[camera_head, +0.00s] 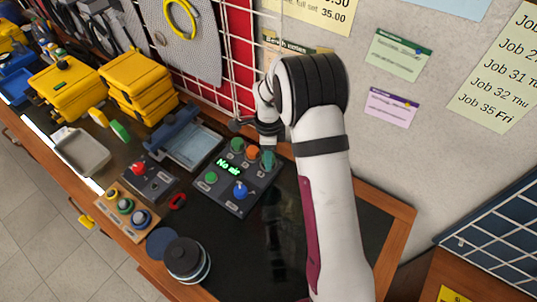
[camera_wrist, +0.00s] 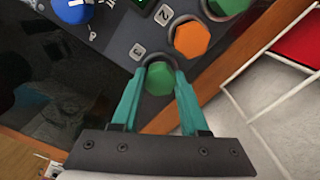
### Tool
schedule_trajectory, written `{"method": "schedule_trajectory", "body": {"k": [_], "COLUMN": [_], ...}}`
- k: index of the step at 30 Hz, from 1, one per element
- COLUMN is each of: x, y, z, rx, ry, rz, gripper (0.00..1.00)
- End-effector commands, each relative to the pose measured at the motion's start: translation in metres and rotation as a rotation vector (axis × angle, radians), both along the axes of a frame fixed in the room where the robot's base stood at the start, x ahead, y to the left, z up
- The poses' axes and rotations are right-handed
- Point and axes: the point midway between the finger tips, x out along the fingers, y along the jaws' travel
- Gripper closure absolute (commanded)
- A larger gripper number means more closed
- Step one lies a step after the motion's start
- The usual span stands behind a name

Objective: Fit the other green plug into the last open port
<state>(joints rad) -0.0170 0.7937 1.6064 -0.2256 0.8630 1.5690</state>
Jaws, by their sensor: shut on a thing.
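The dark test panel (camera_head: 228,190) has a lit "No air" display, a blue knob (camera_head: 240,190) and a row of ports along its far edge. A green plug (camera_head: 237,144) and an orange plug (camera_head: 252,153) sit in two of them; the orange one also shows in the wrist view (camera_wrist: 191,38). My gripper (camera_wrist: 159,80) has its teal fingers shut on another green plug (camera_wrist: 159,78), at the port by the label 3. I cannot tell how deep this plug sits. In the head view my gripper (camera_head: 268,160) is at the panel's right end and mostly hides that plug.
A wooden rack (camera_head: 110,205) with coloured pieces and a red-button box (camera_head: 148,180) stand left of the panel. A grey tray (camera_head: 82,153), yellow bins (camera_head: 138,85) and round dark stack (camera_head: 186,258) are further out. A wire grid (camera_head: 240,60) rises behind.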

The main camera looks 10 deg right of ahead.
Motion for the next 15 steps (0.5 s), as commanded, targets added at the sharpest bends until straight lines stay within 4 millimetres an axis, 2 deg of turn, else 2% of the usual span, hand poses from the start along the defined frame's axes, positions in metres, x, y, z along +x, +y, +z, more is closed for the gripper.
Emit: {"method": "schedule_trajectory", "body": {"k": [13, 14, 15], "x": [0.0001, 0.0001, 0.0001], "y": [0.0, 0.0, 0.0], "z": [-0.009, -0.009, -0.0088], "rx": [0.0, 0.0, 0.0], "ry": [0.0, 0.0, 0.0], "rz": [0.0, 0.0, 0.0], "gripper": [1.0, 0.53, 0.46]}}
